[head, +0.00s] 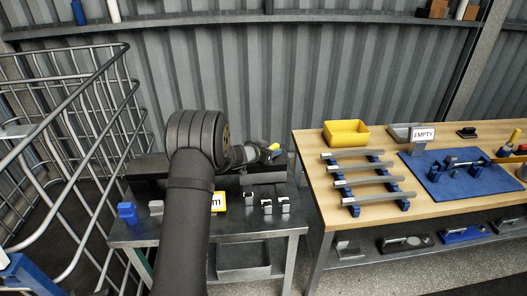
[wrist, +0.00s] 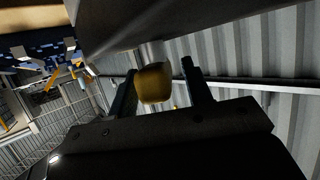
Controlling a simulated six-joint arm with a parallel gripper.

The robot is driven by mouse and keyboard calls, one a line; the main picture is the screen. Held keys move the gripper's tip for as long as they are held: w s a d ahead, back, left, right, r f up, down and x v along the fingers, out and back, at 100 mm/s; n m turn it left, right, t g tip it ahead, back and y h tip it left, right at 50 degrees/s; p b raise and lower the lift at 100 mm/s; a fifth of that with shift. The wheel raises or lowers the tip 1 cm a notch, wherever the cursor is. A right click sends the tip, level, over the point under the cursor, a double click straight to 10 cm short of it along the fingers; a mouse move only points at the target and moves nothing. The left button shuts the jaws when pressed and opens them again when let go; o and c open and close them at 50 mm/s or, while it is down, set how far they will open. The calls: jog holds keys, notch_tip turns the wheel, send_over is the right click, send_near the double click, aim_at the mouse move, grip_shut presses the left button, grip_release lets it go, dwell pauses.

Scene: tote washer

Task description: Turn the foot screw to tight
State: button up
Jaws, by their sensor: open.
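A yellow knob (wrist: 154,84), which appears to be the foot screw's head, hangs from a short metal stem under a dark body in the wrist view. My gripper (wrist: 158,70) is open, with one dark finger on each side of the knob. A gap shows on the right side; I cannot tell whether the left finger touches it. In the head view a small yellow part (head: 274,147) shows at the end of my arm, by the back right of the grey metal table (head: 240,229). My own arm hides much of that table and the fingers are too small to make out there.
A wire cage (head: 90,100) stands at the left. Blue and white blocks and a yellow sign sit on the metal table. The wooden bench (head: 310,160) at the right holds a yellow bin (head: 346,132), metal bars on blue holders and a blue mat (head: 440,185). A corrugated wall is behind.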

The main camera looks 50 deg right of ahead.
jog(key=v, duration=1.7)
jog(key=shift+r, duration=0.1)
